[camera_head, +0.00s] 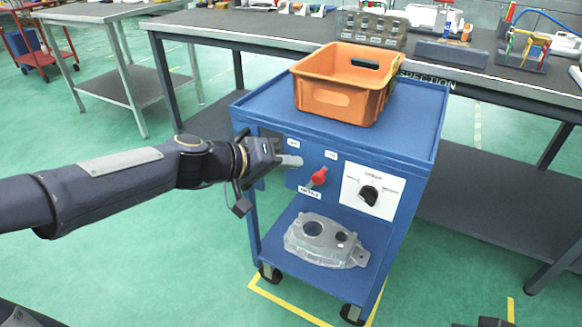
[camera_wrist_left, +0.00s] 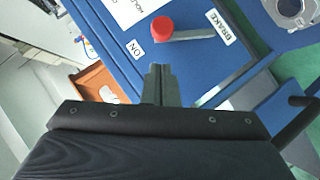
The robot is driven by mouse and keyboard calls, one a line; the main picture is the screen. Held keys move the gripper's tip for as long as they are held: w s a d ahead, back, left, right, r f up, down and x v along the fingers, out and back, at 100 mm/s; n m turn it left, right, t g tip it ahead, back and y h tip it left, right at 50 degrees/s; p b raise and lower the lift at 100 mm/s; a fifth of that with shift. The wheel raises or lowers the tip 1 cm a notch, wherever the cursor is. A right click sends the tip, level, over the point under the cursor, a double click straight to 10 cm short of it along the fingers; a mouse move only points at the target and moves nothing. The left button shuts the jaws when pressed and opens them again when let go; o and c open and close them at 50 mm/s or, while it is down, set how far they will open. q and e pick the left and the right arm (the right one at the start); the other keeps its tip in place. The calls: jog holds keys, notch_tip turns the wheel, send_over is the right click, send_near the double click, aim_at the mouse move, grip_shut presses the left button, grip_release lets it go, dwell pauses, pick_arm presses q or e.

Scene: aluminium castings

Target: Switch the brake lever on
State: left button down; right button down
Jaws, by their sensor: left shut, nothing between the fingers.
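The brake lever (camera_head: 318,178) has a red knob and sits on the front panel of a blue cart, above the BRAKE label (camera_head: 310,192). In the head view its knob points up and right. The left wrist view shows the red knob (camera_wrist_left: 162,29) with a grey bar running from it. The ON label (camera_head: 293,143) is up and left of the knob. My left gripper (camera_head: 291,161) is shut and empty, just left of the knob and below the ON label. Its fingertips (camera_wrist_left: 160,69) show apart from the knob in the wrist view.
A black rotary switch (camera_head: 369,194) on a white plate is right of the lever. An orange bin (camera_head: 340,95) stands on the cart's top (camera_head: 260,104). A metal casting (camera_head: 325,241) lies on the lower shelf. Grey workbenches stand behind; green floor is clear in front.

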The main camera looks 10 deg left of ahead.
pick_arm(q)
jog(key=p+v, duration=0.1)
jog(key=v, duration=0.9)
jog(key=shift+a, duration=0.45)
pick_arm(e)
jog(key=shift+a+r, duration=0.25)
jog(key=shift+r, duration=0.85)
